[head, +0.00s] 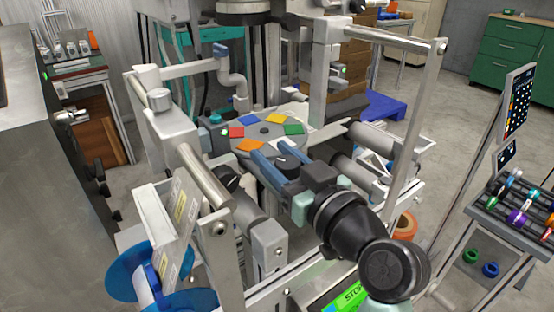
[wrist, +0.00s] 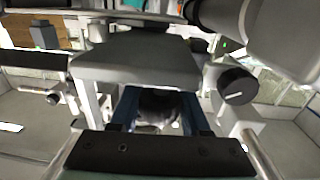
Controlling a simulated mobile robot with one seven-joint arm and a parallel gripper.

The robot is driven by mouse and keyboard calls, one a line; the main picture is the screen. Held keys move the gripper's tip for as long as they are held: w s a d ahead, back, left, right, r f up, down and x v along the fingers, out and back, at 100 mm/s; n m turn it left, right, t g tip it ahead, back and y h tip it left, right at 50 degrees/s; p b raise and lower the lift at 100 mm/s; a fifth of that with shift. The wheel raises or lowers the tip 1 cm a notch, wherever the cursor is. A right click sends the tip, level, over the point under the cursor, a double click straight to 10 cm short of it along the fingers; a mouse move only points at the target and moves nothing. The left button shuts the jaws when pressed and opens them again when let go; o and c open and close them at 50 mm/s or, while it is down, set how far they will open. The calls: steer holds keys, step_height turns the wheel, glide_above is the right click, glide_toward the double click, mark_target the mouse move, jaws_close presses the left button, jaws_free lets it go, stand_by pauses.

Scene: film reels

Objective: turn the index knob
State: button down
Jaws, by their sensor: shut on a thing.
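The index knob (head: 291,161) is a dark round knob with a pale mark, on the front of the machine below the colored disc. My gripper (head: 280,160) reaches it from the front right, its two blue fingers on either side of the knob. In the wrist view my gripper (wrist: 158,108) is shut on the knob (wrist: 158,101), which shows dark between the blue fingers, just below a grey housing. The fingers hide the knob's sides, and its pointing direction is hard to tell.
A disc with colored squares (head: 265,131) lies behind the knob. Another black knob (wrist: 237,86) with a white line sits to the right in the wrist view. Metal rollers (head: 203,175) and an upright post (head: 415,125) crowd both sides. A lit green screen (head: 345,298) is below.

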steer(key=shift+d, duration=0.1)
steer(key=shift+c, duration=1.9)
jaws_free()
steer(key=p+v, duration=0.1)
steer(key=v, duration=1.2)
steer(key=shift+w, duration=0.1)
